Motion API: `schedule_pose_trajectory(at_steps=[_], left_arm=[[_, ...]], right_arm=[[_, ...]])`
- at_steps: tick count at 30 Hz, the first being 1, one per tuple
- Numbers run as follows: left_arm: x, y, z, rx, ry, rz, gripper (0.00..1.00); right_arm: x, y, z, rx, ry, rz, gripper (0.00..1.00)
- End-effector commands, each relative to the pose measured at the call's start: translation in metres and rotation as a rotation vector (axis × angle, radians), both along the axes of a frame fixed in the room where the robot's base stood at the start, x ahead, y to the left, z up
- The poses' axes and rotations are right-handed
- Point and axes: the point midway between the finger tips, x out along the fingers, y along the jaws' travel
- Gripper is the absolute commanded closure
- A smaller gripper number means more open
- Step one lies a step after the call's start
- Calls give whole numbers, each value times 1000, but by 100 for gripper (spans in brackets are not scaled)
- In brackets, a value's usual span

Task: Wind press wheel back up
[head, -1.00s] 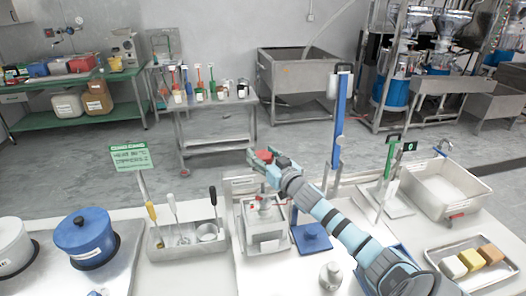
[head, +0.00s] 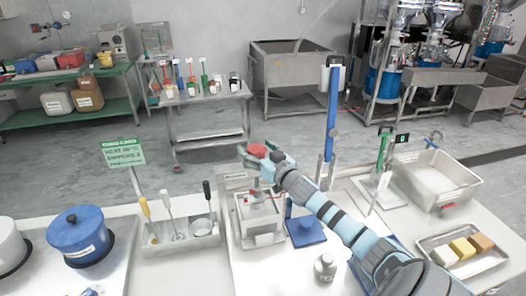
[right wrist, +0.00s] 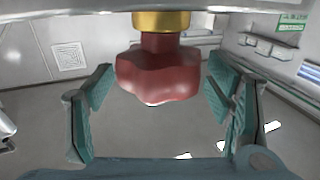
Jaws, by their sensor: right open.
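The red lobed wheel (head: 257,150) shows at the end of my right arm, above the metal press (head: 259,213). In the right wrist view the red wheel (right wrist: 158,75) hangs below a brass collar. My right gripper (head: 254,153) is at the wheel. In the right wrist view its teal-padded fingers (right wrist: 160,105) stand apart on either side of the wheel, with visible gaps, so it is open. The press stands on the bench below it; its spindle is partly hidden by my arm. My left gripper is not in view.
A tool caddy (head: 181,236) and a blue pot (head: 80,238) stand left of the press. A blue flat-based tool (head: 305,231) and a tall blue-posted stand (head: 332,115) are to the right. A tray of coloured blocks (head: 463,252) lies at right.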

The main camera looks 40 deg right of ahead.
Motion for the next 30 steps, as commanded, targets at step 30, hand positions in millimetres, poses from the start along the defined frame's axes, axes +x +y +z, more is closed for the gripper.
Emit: schedule_pose_trajectory(at_steps=[30], left_arm=[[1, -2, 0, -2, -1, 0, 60]], right_arm=[[-114, 21, 1, -1, -3, 1, 27]])
